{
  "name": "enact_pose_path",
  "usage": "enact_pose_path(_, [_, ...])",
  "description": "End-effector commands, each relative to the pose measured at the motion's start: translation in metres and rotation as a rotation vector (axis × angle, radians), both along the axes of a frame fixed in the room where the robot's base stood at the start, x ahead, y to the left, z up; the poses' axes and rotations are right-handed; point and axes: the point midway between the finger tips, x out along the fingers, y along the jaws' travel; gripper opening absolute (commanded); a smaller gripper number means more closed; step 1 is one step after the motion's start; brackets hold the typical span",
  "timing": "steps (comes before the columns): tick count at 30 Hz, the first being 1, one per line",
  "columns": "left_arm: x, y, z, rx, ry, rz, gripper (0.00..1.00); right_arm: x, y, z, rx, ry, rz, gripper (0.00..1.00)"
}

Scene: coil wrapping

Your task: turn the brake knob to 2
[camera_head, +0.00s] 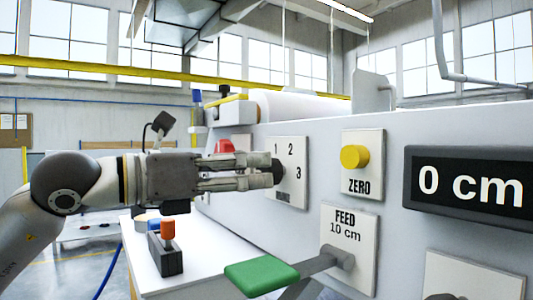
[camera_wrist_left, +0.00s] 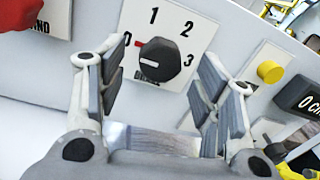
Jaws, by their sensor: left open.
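The black brake knob (camera_wrist_left: 160,60) sits on a white dial plate (camera_wrist_left: 185,25) marked 0, 1, 2 and 3. Its white pointer line is on the left side, close to the red mark by the 0. In the head view the knob (camera_head: 278,172) is partly hidden by my left gripper (camera_head: 262,171), which reaches in from the left, level with it. In the left wrist view the gripper (camera_wrist_left: 161,50) is open, one finger on each side of the knob, with visible gaps. My right gripper is not in view.
Right of the dial are a yellow ZERO button (camera_head: 354,156) and a display (camera_head: 468,186) reading 0 cm. Below are a FEED 10 cm plate (camera_head: 349,228) and a green-handled lever (camera_head: 261,275). A red part (camera_wrist_left: 32,14) is left of the dial. An orange-topped stamp-like object (camera_head: 167,230) stands on the white table.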

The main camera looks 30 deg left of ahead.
Motion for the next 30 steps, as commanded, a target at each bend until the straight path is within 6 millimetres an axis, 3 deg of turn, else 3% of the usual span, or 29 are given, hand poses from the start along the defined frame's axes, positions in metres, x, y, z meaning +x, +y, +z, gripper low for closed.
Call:
enact_pose_path(1, [0.007,-0.005,0.005,-0.001,0.001,-0.005,0.60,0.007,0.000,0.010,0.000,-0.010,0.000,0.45])
enact_pose_path(7, [0.027,-0.013,0.002,-0.001,0.000,-0.003,0.60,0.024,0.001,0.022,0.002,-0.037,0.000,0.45])
enact_pose_path(20, [0.035,-0.016,0.000,-0.001,-0.001,-0.001,0.60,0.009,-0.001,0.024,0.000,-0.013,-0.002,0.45])
enact_pose_path(30, [0.035,-0.016,0.000,-0.001,0.000,0.000,0.18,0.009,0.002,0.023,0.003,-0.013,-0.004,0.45])
